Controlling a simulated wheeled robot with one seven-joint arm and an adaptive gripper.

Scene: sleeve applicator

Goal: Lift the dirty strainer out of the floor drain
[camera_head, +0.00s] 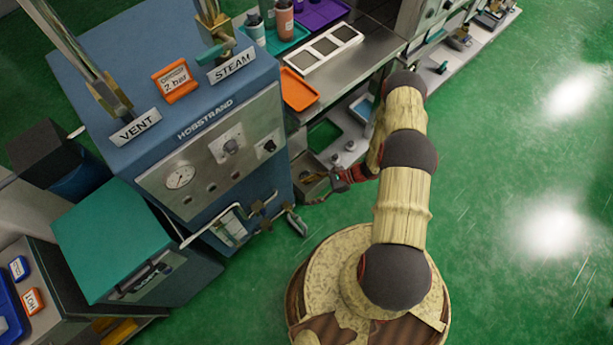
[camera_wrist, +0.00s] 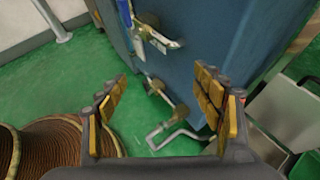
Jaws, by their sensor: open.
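My gripper (camera_wrist: 162,88) is open and empty in the wrist view, with gold pads on both fingers. Between and beyond the fingers are green floor and the lower side of the blue steam machine (camera_wrist: 215,45). In the head view my gripper (camera_head: 326,190) is small and dark, beside a small open metal box (camera_head: 303,170) at the machine's right side. Something brownish is in that box; I cannot tell what it is. I cannot make out the dirty strainer or the floor drain for certain in either view.
A bent metal pipe (camera_wrist: 178,136) and a lever valve (camera_wrist: 160,42) stick out from the machine near my fingers. A grey metal edge (camera_wrist: 272,105) stands at the right. A workbench (camera_head: 352,62) holds trays and bottles. Open green floor (camera_head: 520,190) lies right.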

